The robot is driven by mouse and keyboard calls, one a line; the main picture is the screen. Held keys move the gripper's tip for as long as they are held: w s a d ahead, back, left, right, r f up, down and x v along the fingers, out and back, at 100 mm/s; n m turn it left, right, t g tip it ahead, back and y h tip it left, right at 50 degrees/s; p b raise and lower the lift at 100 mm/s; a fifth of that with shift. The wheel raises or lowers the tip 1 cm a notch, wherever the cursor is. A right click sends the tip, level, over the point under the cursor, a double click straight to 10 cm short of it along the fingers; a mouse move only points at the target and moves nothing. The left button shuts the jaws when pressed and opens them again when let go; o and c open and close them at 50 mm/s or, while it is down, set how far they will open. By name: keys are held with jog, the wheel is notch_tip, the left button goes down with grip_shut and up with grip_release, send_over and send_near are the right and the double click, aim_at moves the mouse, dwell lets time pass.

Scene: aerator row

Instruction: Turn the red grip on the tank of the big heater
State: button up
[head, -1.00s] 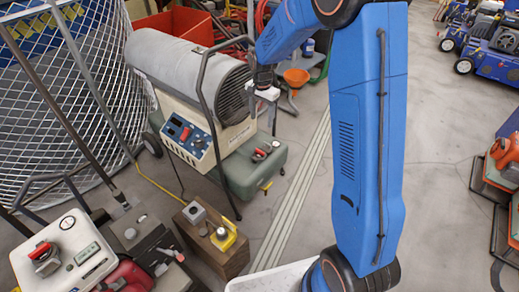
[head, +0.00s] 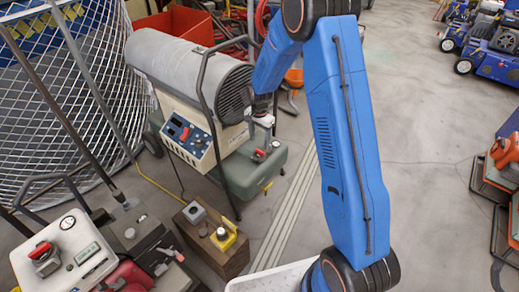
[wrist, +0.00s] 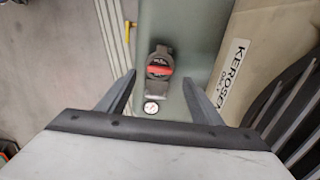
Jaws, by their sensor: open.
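The big heater (head: 190,75) has a grey barrel over a cream housing, and a grey-green tank (head: 240,178) beneath it. The tank's red grip (head: 260,152) sits on a dark round cap on top of the tank. In the wrist view the red grip (wrist: 160,70) lies crosswise on the cap, ahead of my fingertips and roughly midway between them. My gripper (wrist: 127,85) is open and empty, above the tank and apart from the grip. In the head view my gripper (head: 263,118) is small and partly hidden by my arm.
The heater's panel (head: 188,135) has another red control. A black tube handle (head: 205,90) stands beside the barrel. A wooden block (head: 212,240) with a yellow item stands in front. Another machine with a red grip (head: 40,250) is at lower left.

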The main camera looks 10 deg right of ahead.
aim_at(260, 151)
jog(key=shift+f, duration=3.05)
jog(key=c, duration=1.1)
